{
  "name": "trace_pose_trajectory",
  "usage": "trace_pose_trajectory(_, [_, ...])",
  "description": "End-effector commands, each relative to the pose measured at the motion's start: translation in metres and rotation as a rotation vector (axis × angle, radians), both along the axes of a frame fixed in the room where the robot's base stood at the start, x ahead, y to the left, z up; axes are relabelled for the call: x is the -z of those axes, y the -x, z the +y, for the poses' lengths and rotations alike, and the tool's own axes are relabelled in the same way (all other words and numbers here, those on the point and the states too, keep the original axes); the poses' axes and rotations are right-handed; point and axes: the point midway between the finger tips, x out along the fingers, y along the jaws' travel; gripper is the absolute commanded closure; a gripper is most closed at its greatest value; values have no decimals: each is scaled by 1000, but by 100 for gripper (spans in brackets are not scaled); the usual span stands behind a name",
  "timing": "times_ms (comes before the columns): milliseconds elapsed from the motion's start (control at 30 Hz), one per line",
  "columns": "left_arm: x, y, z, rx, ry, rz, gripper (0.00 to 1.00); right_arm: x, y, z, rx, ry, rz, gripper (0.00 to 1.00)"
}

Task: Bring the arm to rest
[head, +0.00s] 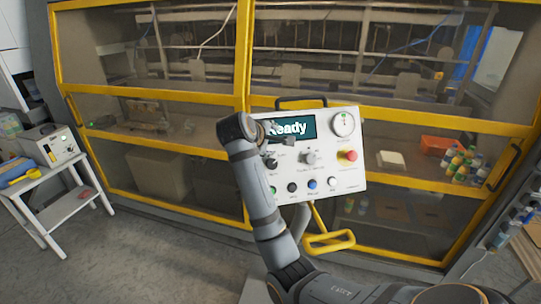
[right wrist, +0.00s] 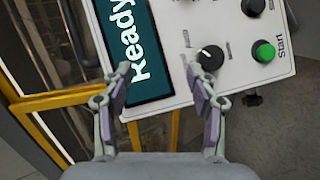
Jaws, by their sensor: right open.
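My right arm reaches up from the bottom right in the head view. Its gripper (head: 283,138) is in front of the left part of a white control panel (head: 330,168), partly covering the display (head: 308,127), which reads "Ready". In the right wrist view the right gripper (right wrist: 160,78) is open, with nothing between its fingers. Its right finger is near a black knob (right wrist: 209,58) in the picture; whether they touch I cannot tell. The green Start button (right wrist: 264,51) is to the right of that knob. My left gripper is not in view.
A yellow-framed glazed machine (head: 200,99) stands behind the panel. The panel has a red button (head: 347,155), a dial (head: 343,123) and a yellow handle (head: 328,241) below. A white side table (head: 45,185) is at the left. Open floor (head: 130,250) lies at lower left.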

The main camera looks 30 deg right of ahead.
Motion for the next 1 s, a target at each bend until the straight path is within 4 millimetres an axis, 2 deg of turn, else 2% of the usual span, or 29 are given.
trace_pose_trajectory(167, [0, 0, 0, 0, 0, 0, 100, -11, 0, 0, 1, -1, 1, 41])
trace_pose_trajectory(667, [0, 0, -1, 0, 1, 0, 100, -8, 1, 0, 0, -4, 1, 41])
trace_pose_trajectory(767, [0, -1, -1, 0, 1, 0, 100, 22, 6, 3, -2, -44, -2, 41])
trace_pose_trajectory(867, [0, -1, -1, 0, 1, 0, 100, 84, 25, 11, 2, -145, -17, 41])
trace_pose_trajectory(900, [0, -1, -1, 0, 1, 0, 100, 110, 36, 16, 7, -196, -25, 41])
trace_pose_trajectory(967, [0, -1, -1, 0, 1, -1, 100, 149, 57, 24, 19, -279, -36, 41])
trace_pose_trajectory(1000, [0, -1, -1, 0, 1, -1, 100, 176, 74, 31, 32, -341, -38, 41])
